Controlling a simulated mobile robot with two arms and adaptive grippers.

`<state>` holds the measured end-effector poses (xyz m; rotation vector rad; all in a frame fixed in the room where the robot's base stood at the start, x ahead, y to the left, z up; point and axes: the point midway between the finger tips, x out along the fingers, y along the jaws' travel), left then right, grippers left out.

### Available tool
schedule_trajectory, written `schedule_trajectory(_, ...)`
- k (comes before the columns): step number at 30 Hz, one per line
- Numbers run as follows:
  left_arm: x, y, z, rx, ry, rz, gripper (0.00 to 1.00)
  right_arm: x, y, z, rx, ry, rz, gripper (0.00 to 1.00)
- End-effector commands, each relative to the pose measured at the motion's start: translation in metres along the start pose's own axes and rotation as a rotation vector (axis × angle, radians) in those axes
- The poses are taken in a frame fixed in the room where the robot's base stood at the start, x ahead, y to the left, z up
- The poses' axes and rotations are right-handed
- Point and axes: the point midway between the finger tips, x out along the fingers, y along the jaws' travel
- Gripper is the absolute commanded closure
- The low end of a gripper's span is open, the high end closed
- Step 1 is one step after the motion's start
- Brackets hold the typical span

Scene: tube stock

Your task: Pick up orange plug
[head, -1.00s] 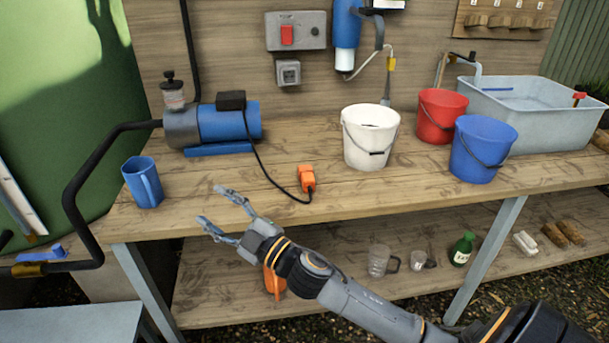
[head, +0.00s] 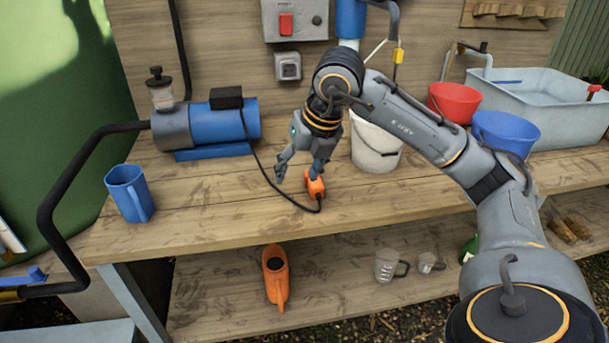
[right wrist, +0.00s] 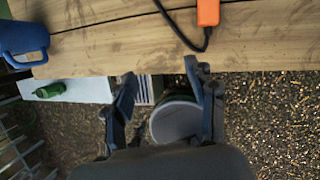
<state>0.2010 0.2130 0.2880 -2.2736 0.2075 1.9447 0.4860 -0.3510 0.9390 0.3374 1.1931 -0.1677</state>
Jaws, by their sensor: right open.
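The orange plug (head: 316,188) lies on the wooden bench top, with a black cord running from it to the blue pump. It also shows at the top of the right wrist view (right wrist: 208,12), beyond the fingertips and a little to the right. My right gripper (head: 298,172) is open and empty, pointing down close to the plug. In the head view one finger overlaps the plug's upper part and the other is to its left. I cannot tell whether they touch. My left gripper is not in view.
The blue pump (head: 222,128) and blue mug (head: 130,193) stand left of the plug. The white bucket (head: 376,150) is partly behind my arm. Red (head: 455,103) and blue (head: 505,133) buckets stand further right. The front bench edge is clear. An orange jug (head: 276,275) is on the lower shelf.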

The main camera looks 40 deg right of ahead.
Motion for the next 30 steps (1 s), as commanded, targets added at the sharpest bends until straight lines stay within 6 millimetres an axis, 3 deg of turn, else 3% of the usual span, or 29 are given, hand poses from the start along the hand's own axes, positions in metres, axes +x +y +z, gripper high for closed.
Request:
schedule_trajectory(1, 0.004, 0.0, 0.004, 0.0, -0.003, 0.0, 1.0, -0.011, -0.021, 0.006, 0.036, -0.029, -0.077, 0.43)
schedule_trajectory(3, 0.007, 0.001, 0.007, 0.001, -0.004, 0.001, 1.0, -0.023, -0.042, 0.009, 0.078, -0.052, -0.156, 0.43)
schedule_trajectory(8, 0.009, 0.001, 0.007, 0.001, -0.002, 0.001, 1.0, -0.029, -0.062, 0.012, 0.121, -0.071, -0.229, 0.43)
schedule_trajectory(18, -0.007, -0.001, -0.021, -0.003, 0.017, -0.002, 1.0, 0.033, -0.076, 0.014, 0.12, -0.066, -0.229, 0.43)
schedule_trajectory(30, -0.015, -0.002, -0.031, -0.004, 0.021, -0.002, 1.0, 0.072, -0.081, 0.018, 0.118, -0.067, -0.227, 0.43)
